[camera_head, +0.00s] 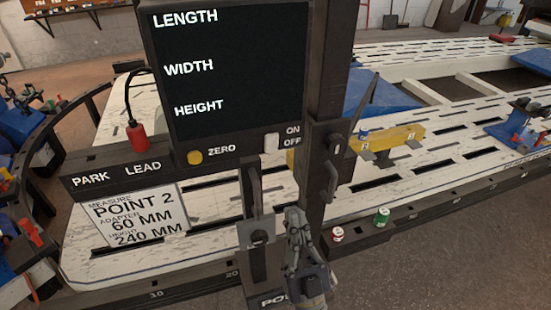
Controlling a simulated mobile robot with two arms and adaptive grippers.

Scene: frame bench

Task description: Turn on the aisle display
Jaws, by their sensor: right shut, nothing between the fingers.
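The aisle display (237,65) is a dark screen with the white words LENGTH, WIDTH and HEIGHT and no figures beside them. Below the screen at its right is a white switch (271,141) beside the words ON and OFF. A yellow knob (195,157) sits left of it by the word ZERO. My right gripper (294,214) is shut and empty, low in front of the post. It is below the switch, a little to its right, and apart from it. My left gripper is not in view.
A red plug (137,134) stands above PARK LEAD. A sheet (135,215) reads POINT 2, adapter 60 MM, height 240 MM. A dark upright post (325,110) with a handle stands right of the display. Two small cans (382,215) stand on the bench edge.

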